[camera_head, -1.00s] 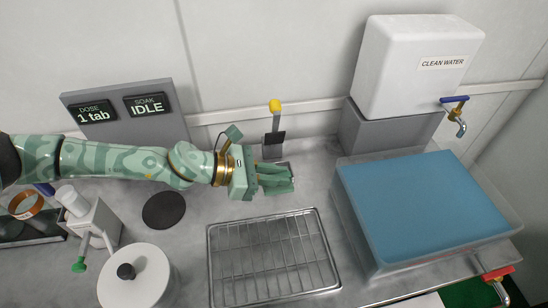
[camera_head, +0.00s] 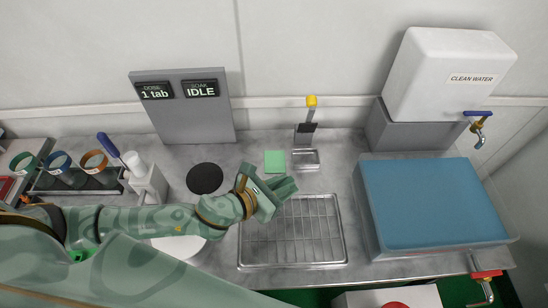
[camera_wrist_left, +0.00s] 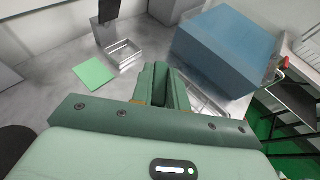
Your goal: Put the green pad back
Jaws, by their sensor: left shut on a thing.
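A light green square pad (camera_head: 275,161) lies flat on the grey counter, just left of the small metal tray (camera_head: 305,160). In the left wrist view the pad (camera_wrist_left: 95,73) lies left of the fingers, apart from them. My left gripper (camera_head: 288,187) is in front of the pad, over the back left edge of the wire rack. Its fingers also show in the left wrist view (camera_wrist_left: 168,85). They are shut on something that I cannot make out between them. My right gripper is not in view.
The wire rack (camera_head: 293,232) lies in front. A blue-topped clear tub (camera_head: 430,205) stands right, below the clean water tank (camera_head: 452,75). A black disc (camera_head: 205,178) lies left of the pad. A stand with a yellow top (camera_head: 311,102) rises behind the small tray.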

